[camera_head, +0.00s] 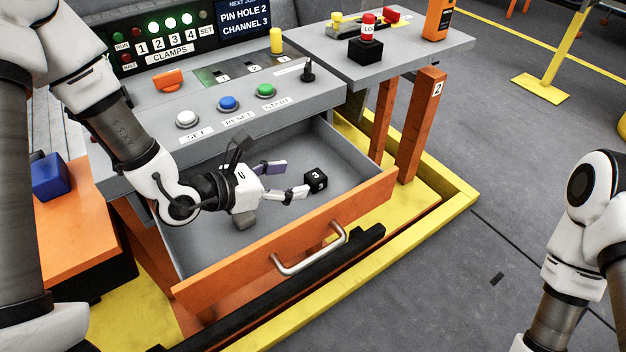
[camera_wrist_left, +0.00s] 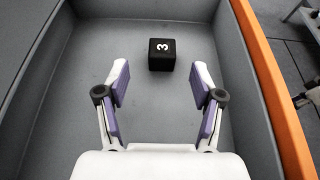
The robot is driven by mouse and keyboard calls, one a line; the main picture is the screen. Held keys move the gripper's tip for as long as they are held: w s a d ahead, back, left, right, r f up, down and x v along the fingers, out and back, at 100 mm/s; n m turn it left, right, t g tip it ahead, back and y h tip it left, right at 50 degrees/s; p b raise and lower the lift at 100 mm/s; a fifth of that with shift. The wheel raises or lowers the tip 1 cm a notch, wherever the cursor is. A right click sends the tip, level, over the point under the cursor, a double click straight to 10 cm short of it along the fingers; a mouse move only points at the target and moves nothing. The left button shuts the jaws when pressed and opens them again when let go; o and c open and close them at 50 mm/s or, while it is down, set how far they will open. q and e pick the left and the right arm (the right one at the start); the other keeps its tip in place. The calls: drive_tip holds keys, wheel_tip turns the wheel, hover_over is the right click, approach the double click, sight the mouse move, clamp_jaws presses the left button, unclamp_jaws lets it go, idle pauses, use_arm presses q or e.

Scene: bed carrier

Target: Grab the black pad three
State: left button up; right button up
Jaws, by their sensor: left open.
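The black pad three (camera_head: 316,181) is a small black cube marked with a white 3.
The drawer's side walls and orange front surround my left gripper. Above the drawer is a grey panel with white, blue and green buttons (camera_head: 228,103). A red-topped black block (camera_head: 366,50) stands on the grey side table (camera_head: 425,52). A blue block (camera_head: 50,177) is at the left.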

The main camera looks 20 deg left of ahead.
sight(311, 177)
use_arm(q)
drive_tip(key=x, duration=0.7)
drive_tip(key=shift+d+f+b, duration=0.1)
drive_tip(key=shift+d+b, duration=0.1)
drive_tip(key=shift+b, duration=0.1)
drive_tip(key=shift+s+a, duration=0.1)
drive_tip(key=c, duration=1.2)
